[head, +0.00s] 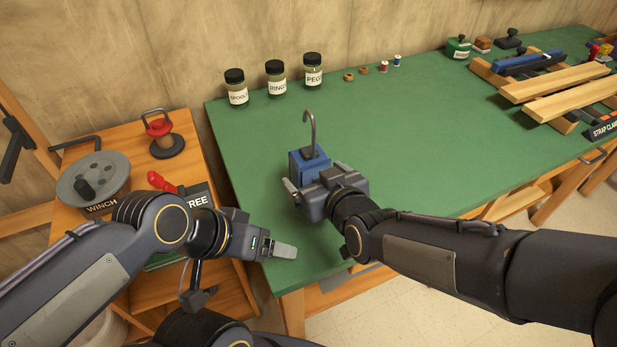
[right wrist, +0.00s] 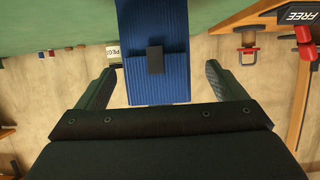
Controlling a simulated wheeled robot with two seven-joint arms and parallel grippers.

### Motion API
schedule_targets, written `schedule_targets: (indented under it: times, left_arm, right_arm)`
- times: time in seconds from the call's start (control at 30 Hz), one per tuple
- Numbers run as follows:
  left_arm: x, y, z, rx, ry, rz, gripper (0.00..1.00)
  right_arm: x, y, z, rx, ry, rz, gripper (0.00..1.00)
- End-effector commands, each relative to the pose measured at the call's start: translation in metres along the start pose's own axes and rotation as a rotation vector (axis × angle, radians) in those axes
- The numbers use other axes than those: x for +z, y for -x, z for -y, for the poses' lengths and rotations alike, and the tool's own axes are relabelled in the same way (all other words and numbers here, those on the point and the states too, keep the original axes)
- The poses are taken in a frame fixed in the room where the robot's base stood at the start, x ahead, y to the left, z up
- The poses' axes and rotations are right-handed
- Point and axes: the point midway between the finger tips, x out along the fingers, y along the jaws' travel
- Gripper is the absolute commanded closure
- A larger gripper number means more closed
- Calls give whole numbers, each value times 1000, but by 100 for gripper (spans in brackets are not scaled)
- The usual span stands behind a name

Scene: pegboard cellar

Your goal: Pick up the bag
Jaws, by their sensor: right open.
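The blue bag (head: 297,163), ribbed and boxy with a grey hook-shaped handle rising from its top, stands on the green table top near its left end. My right gripper (head: 318,181) is open at the bag's near side and hides part of it. In the right wrist view the bag (right wrist: 152,45) lies between the two open fingers, with a gap on each side and a small dark tab on its face. My left gripper (head: 279,249) hangs near the table's front left corner, apart from the bag; its opening does not show clearly.
Three labelled jars (head: 275,80) and small spools stand behind the bag. Wooden rails (head: 553,82) lie at the right end of the green table (head: 420,135). A wooden stand with a winch (head: 92,182) is at the left. The table's middle is clear.

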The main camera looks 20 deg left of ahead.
Motion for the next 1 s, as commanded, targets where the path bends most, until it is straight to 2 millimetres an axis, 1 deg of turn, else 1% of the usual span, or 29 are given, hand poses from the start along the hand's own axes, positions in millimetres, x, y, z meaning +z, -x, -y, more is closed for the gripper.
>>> schedule_targets:
  times: [0.1,0.2,0.3,0.57,0.67,1.0]
  left_arm:
    - [1,-1,0,0,0,0,22]
    - [0,-1,0,0,0,0,22]
    - [0,-1,0,0,0,0,22]
    - [1,-1,0,0,0,0,22]
    - [1,-1,0,0,0,0,22]
    - [1,-1,0,0,0,0,22]
  right_arm:
    - [4,-19,-3,1,-1,2,9]
    - [4,-33,-3,0,-2,2,9]
    - [3,-42,-3,0,-3,1,9]
    - [3,-44,-3,0,-2,1,9]
    - [3,-44,-3,0,-2,1,21]
    - [2,-44,-3,0,-2,-1,65]
